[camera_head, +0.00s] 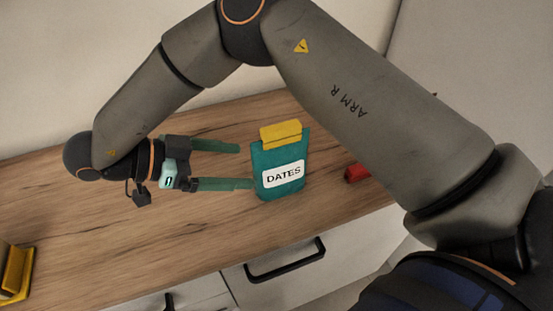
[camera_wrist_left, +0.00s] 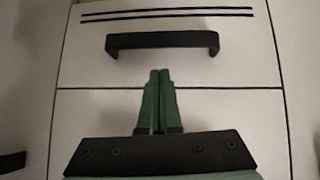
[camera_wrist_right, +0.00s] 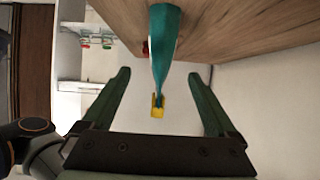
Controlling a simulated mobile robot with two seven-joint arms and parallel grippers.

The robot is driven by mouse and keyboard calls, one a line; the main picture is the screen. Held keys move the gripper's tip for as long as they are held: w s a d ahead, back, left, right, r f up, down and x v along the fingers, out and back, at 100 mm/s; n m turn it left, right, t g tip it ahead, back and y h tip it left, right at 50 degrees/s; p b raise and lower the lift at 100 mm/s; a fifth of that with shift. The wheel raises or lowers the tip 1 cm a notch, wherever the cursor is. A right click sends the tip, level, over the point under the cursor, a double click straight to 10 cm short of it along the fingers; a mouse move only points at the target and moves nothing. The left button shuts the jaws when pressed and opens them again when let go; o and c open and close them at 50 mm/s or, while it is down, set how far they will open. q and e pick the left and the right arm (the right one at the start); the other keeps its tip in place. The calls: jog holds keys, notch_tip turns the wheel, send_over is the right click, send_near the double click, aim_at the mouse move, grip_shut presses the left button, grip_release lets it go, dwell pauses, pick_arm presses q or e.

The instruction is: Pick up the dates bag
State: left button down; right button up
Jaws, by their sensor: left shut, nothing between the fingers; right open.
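The dates bag (camera_head: 279,160) is teal with a white DATES label and a yellow clip (camera_head: 281,133) on top. It stands upright on the wooden counter in the head view. My right gripper (camera_head: 246,166) is open, its fingers pointing right towards the bag, with the fingertips close to its left edge. In the right wrist view the bag (camera_wrist_right: 164,45) shows edge-on, ahead of and between the two open fingers (camera_wrist_right: 160,78). My left gripper (camera_wrist_left: 159,75) shows only in its own wrist view, shut and empty before a drawer front.
The wooden counter (camera_head: 160,245) has free room around the bag. A red object (camera_head: 356,172) lies to the bag's right, partly behind my right arm. A yellow object (camera_head: 17,272) is at the left edge. Drawers with black handles (camera_head: 285,262) are below the counter.

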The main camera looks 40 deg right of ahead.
aim_at(273, 165)
jog(key=shift+x, duration=4.35)
jog(key=shift+d+r, duration=0.1)
jog(key=shift+r, duration=0.05)
grip_shut()
